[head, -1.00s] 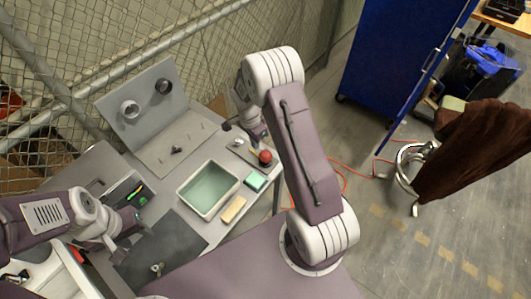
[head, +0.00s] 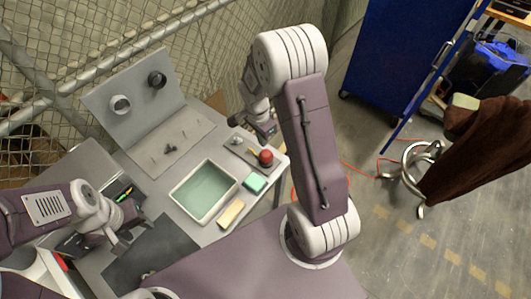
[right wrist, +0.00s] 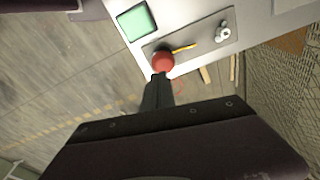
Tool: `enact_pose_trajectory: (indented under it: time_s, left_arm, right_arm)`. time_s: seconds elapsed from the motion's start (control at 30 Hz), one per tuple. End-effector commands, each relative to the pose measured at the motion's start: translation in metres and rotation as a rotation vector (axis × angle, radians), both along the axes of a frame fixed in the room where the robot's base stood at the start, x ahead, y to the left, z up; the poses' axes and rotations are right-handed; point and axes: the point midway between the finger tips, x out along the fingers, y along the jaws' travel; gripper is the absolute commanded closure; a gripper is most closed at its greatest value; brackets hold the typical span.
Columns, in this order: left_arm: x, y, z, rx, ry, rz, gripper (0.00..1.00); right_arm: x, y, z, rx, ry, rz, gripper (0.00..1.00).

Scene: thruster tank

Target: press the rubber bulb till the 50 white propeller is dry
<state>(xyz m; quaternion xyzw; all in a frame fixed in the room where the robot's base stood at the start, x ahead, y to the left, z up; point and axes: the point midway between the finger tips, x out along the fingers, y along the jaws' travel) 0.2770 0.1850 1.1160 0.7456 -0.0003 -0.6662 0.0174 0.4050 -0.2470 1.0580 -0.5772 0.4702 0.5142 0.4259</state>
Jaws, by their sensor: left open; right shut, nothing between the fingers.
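The red rubber bulb (head: 266,157) sits on a small grey plate at the table's right edge; it also shows in the right wrist view (right wrist: 163,62). A yellow nozzle (right wrist: 184,48) points from it towards the small white propeller (right wrist: 223,31), on the same plate; the propeller also shows in the head view (head: 237,140). I cannot read its marking or tell whether it is wet. My right gripper (head: 267,131) is shut and empty, its tips (right wrist: 160,78) close to the bulb; contact is unclear. My left gripper (head: 122,238) is open and empty above the table's left side.
A basin of greenish water (head: 205,191) stands mid-table. A green sponge in a tray (head: 254,182) and a yellow block (head: 231,214) lie beside it. A dark mat (head: 150,255) is in front. An upright panel with two rings (head: 135,95) stands at the back.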

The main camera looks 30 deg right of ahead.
Motion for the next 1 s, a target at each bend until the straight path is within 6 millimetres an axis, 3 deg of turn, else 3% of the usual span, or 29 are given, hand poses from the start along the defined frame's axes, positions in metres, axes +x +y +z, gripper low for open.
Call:
enact_pose_trajectory:
  time_s: [0.27, 0.7, 1.0]
  left_arm:
    - [0.000, 0.000, -0.011, 0.000, 0.000, 0.000, 0.57]
    - [0.001, 0.000, -0.053, 0.000, 0.000, 0.000, 0.57]
    - [0.001, 0.000, -0.053, 0.000, 0.000, 0.000, 0.57]
  right_arm:
    - [0.000, -0.001, -0.014, 0.000, 0.002, 0.000, 1.00]
    - [0.002, -0.007, -0.069, 0.001, 0.001, 0.000, 1.00]
    - [0.002, -0.007, -0.070, 0.000, 0.000, 0.000, 1.00]
